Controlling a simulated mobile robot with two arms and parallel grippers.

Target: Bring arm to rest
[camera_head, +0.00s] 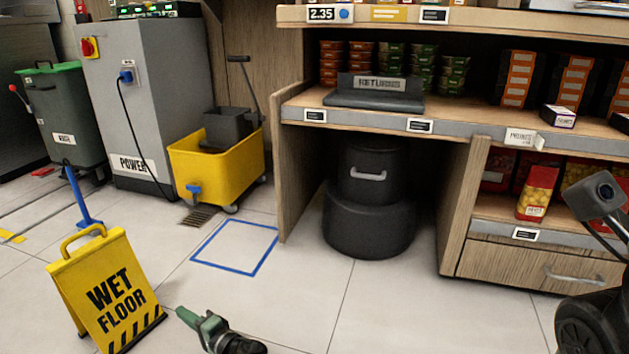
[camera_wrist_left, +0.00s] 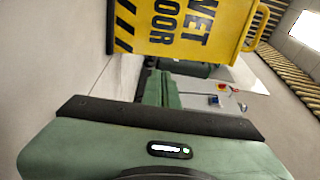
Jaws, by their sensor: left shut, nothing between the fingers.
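My left gripper (camera_head: 182,314) is green and shows at the bottom of the head view, above the tiled floor. Its fingers are shut with nothing between them. In the left wrist view the green fingers (camera_wrist_left: 158,88) point away from the camera. A yellow wet floor sign (camera_head: 105,290) stands to the left of the gripper, with a gap between them in the head view. The sign also shows at the top of the left wrist view (camera_wrist_left: 190,28). My right gripper is not in view.
A wooden shelf unit (camera_head: 460,215) fills the right side. A black bin (camera_head: 370,225) stands under its counter. A yellow mop bucket (camera_head: 222,178), a grey power cabinet (camera_head: 150,90) and a green-lidded bin (camera_head: 62,115) stand behind. The floor inside the blue square (camera_head: 236,246) is clear.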

